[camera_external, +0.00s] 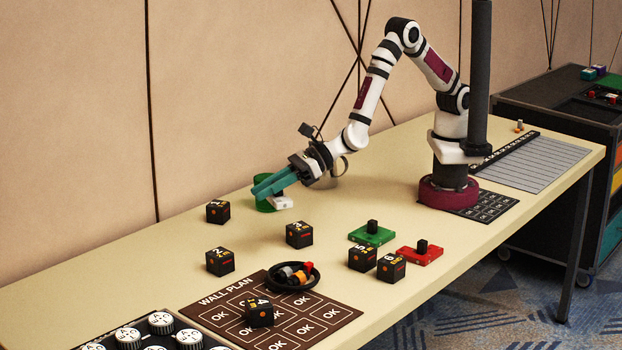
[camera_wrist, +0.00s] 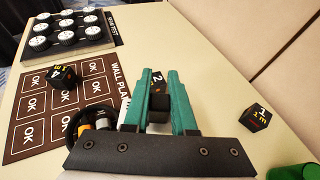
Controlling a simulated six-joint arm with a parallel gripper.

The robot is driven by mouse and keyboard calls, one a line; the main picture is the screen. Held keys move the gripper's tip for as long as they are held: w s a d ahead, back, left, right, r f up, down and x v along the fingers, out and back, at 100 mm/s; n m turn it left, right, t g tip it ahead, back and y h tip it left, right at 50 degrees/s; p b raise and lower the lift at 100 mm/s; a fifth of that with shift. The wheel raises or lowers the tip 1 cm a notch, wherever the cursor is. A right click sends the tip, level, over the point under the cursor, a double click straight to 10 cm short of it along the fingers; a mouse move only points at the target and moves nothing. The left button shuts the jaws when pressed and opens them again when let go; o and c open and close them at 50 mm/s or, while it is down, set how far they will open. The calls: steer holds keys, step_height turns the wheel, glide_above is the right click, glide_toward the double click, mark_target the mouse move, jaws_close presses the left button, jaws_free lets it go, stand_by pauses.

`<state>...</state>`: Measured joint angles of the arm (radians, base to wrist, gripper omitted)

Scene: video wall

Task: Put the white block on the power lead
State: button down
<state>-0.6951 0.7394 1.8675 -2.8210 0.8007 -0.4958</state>
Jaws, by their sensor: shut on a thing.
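The white block (camera_external: 281,203) is below my gripper (camera_external: 272,187) in the external view, near the back of the table. My gripper has teal fingers and is shut on the block's dark knob, which shows between the fingertips in the wrist view (camera_wrist: 158,106). Part of the white base shows beside the left finger (camera_wrist: 124,112). I cannot tell whether the block touches the table. The power lead (camera_external: 317,279) is a coiled black cable with orange and grey ends, lying on the brown wall plan mat; it shows partly hidden in the wrist view (camera_wrist: 71,126).
A green cup (camera_external: 263,206) stands close beside the white block. Black numbered cubes (camera_external: 299,235) (camera_external: 219,261) (camera_external: 217,211) stand between and around. A green block (camera_external: 381,239) and a red block (camera_external: 431,257), both with black knobs, sit to the right. A knob panel (camera_external: 128,338) is at front left.

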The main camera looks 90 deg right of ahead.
glide_above(279, 274)
steer(key=shift+n+y, duration=0.3)
steer(key=shift+y, duration=0.1)
steer(key=f, duration=0.6)
steer(key=shift+d+f, duration=0.15)
steer(key=shift+d, duration=0.1)
steer(key=shift+s+a+f, duration=0.1)
steer(key=shift+a+f, duration=0.05)
steer(key=shift+f, duration=0.95)
steer(key=shift+a+f, duration=0.1)
steer(key=shift+f, duration=0.95)
steer(key=shift+f, duration=0.1)
steer(key=c, duration=0.7)
jaws_free()
steer(key=shift+c, duration=0.2)
